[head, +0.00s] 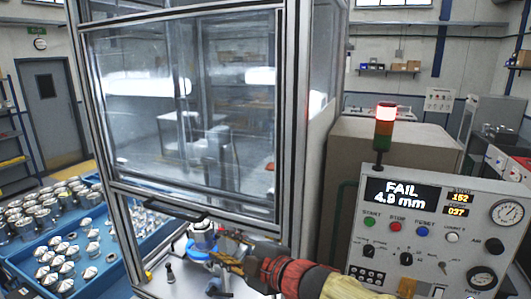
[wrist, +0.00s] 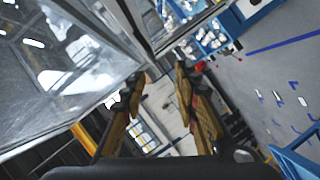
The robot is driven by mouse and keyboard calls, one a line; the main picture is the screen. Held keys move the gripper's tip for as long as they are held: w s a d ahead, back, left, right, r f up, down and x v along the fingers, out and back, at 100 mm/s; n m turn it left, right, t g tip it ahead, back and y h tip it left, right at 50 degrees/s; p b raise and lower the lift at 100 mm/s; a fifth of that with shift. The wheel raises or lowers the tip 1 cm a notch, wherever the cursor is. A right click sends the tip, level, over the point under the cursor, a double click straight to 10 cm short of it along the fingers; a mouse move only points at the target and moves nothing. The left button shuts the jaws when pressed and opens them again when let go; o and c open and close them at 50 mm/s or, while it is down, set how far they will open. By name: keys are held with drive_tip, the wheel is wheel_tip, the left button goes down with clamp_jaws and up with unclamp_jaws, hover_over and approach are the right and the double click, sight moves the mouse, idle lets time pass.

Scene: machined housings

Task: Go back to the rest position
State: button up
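My gripper (head: 226,258) is in front of the glazed test cabinet, at the lower middle of the head view, with my arm reaching in from the lower right. In the wrist view the two fingers of my gripper (wrist: 158,80) stand apart with nothing between them, so it is open. A metal housing (head: 203,238) sits upright in a blue ring in the cabinet's lower opening, just behind and left of the fingertips. The fingers overlap its lower right in the picture, and I cannot tell whether they touch it.
The cabinet's glazed door (head: 185,110) is raised above the opening. A control panel (head: 435,230) stands close on the right; its display (head: 403,192) reads FAIL 4.9 mm, and the signal tower (head: 385,118) glows red on top. A blue tray (head: 112,262) of housings lies left.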

drive_tip(key=d+f+m+h+b, duration=0.1)
drive_tip(key=d+f+m+h, duration=0.45)
drive_tip(key=d, duration=0.35)
drive_tip(key=d+f+m+h+b, duration=0.1)
drive_tip(key=d+f+m+h, duration=0.5)
drive_tip(key=d, duration=0.3)
drive_tip(key=s+d+f+m+g+b, duration=0.2)
drive_tip(key=s+d+f+m+b, duration=0.2)
drive_tip(key=s+f+b, duration=0.3)
drive_tip(key=s+d+f+m+g+b, duration=0.3)
drive_tip(key=s+d+f+m+b, duration=0.2)
drive_tip(key=s, duration=1.1)
wheel_tip(320, 180, down, 3)
drive_tip(key=shift+d+f+b, duration=0.15)
drive_tip(key=shift+d+b, duration=0.15)
drive_tip(key=shift+b, duration=0.95)
